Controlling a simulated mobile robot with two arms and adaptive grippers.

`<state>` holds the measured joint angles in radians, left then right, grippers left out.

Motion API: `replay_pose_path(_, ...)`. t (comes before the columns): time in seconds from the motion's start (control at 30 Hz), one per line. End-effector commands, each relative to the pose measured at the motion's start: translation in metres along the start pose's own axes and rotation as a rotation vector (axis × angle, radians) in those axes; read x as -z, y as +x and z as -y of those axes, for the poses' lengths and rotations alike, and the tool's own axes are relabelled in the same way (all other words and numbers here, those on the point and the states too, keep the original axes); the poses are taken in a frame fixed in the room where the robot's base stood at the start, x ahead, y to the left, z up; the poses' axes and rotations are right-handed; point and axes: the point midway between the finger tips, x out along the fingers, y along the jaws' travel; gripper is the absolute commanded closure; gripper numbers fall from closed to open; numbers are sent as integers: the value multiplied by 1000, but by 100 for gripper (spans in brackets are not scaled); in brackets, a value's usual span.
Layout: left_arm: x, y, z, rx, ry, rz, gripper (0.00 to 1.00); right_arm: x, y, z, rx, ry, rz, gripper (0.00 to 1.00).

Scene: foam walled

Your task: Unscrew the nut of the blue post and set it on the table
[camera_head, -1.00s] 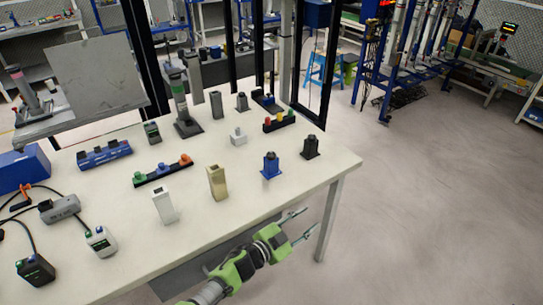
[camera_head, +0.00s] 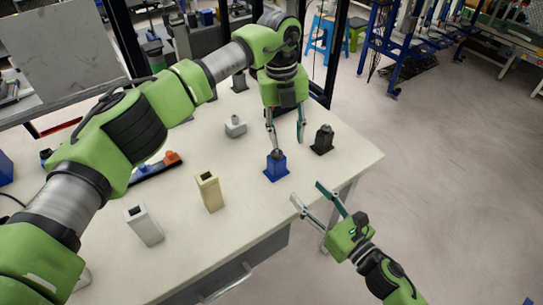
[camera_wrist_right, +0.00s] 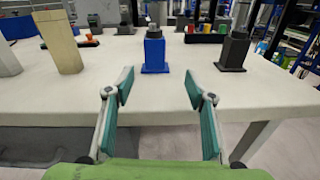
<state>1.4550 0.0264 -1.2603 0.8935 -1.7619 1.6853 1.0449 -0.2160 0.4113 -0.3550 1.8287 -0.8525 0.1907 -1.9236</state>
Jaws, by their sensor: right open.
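The blue post (camera_head: 276,168) stands upright on the table (camera_head: 240,205) near its right front edge. Its grey nut (camera_head: 277,153) is on top; the post (camera_wrist_right: 154,55) and nut (camera_wrist_right: 154,32) also show in the right wrist view. My left gripper (camera_head: 287,142) points down from above at the post, its fingers apart. One fingertip is close to the nut; I cannot tell whether it touches. My right gripper (camera_head: 308,191) is open and empty, off the table's front edge, facing the post. Its fingers (camera_wrist_right: 159,84) frame the post's lower part from a distance.
A black post (camera_head: 322,140) stands right of the blue one. A beige post (camera_head: 209,192) and a white post (camera_head: 144,225) stand to the left. A small grey block (camera_head: 235,127) is behind. Bare table lies between the beige and blue posts.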

Motion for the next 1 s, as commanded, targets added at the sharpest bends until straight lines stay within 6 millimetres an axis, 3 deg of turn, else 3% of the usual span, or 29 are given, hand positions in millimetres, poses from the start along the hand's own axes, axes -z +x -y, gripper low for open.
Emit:
replay_pose_path(0.13,-11,-16,-18,-84,-27,55,64,-7,1,-8,-30,-74,17,50)
replay_pose_path(0.37,-12,-18,-20,-92,-31,60,64,-9,20,-9,-32,-82,20,50)
replay_pose_path(0.8,-12,-18,-19,-89,-30,58,64,-10,101,-12,-31,-79,20,50)
replay_pose_path(1.0,-12,-18,-19,-88,-29,58,64,-10,128,-12,-30,-78,18,50)
